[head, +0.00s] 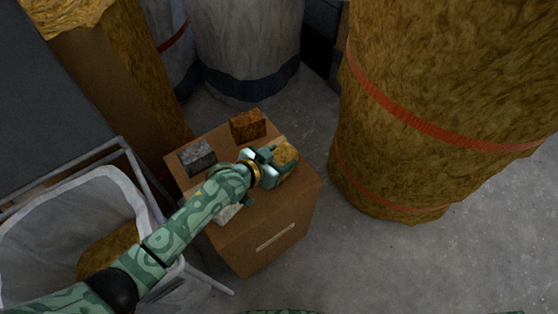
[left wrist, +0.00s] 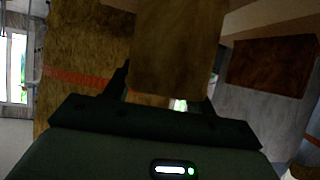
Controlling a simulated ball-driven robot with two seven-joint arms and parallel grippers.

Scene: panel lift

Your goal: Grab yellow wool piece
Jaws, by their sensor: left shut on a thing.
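The yellow wool piece (head: 286,155) is at the tip of my left gripper (head: 272,164), above the right part of the cardboard box top. My left gripper is shut on it. In the left wrist view the wool piece (left wrist: 177,50) fills the space between the dark fingers of the left gripper (left wrist: 178,95). The fingers hide part of the piece in the head view. I cannot tell whether its underside touches the box. My right gripper is not in view.
The cardboard box (head: 265,220) also bears a grey piece (head: 198,157), a brown piece (head: 247,125) and a whitish piece partly behind my arm. A lined bin (head: 60,215) stands at left. Grey floor is free at lower right.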

